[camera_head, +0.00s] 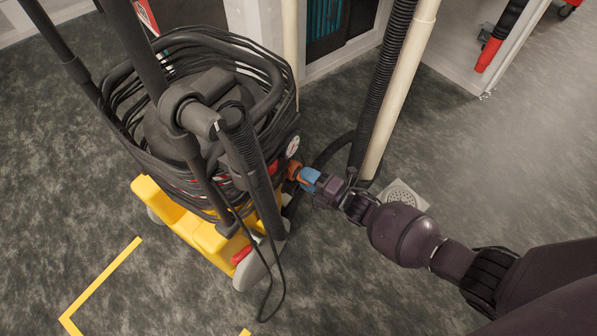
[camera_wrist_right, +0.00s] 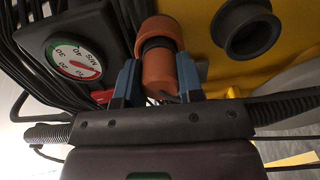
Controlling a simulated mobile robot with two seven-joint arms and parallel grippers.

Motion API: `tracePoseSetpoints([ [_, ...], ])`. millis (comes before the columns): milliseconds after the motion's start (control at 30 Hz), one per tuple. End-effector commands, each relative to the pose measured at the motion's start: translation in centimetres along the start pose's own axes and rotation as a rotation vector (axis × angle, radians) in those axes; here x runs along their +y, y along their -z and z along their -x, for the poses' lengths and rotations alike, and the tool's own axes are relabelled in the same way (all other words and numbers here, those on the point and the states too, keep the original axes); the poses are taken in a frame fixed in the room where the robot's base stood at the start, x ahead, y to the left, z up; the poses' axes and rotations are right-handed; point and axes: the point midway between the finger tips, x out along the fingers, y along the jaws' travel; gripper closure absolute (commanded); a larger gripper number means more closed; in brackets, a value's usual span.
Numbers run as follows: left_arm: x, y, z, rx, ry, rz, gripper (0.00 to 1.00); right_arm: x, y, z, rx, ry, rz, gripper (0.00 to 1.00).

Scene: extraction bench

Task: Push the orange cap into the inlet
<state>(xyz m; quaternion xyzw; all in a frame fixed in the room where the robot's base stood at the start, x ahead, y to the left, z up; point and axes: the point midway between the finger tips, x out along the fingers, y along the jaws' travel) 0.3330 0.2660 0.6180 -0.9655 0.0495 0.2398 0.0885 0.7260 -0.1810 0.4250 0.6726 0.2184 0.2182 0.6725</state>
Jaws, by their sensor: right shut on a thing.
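The orange cap (camera_wrist_right: 158,72) is a short cylinder with a dark band around it. It sits between the blue fingers of my right gripper (camera_wrist_right: 159,82), which is shut on it. In the head view the cap (camera_head: 294,170) shows small, at the machine's right side, with the right gripper (camera_head: 308,179) reaching it from the right. A black round opening with a raised rim, seemingly the inlet (camera_wrist_right: 246,29), is on the yellow body, right of the cap and apart from it in the wrist picture. My left gripper is not in view.
The machine has a yellow base (camera_head: 195,225), coiled black cables and a dial gauge (camera_wrist_right: 75,58), left of the cap. A cream pole (camera_head: 397,95) and black ribbed hose (camera_head: 388,75) stand right of the machine. A floor drain (camera_head: 410,196) lies behind my arm.

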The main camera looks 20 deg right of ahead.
Motion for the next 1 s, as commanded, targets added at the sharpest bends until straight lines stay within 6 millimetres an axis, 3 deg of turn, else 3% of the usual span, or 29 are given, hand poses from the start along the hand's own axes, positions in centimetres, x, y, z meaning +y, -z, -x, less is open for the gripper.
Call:
tracePoseSetpoints([
  [1000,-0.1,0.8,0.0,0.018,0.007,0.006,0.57,0.1,0.0,2.4,0.0,-0.001,0.001,0.98],
])
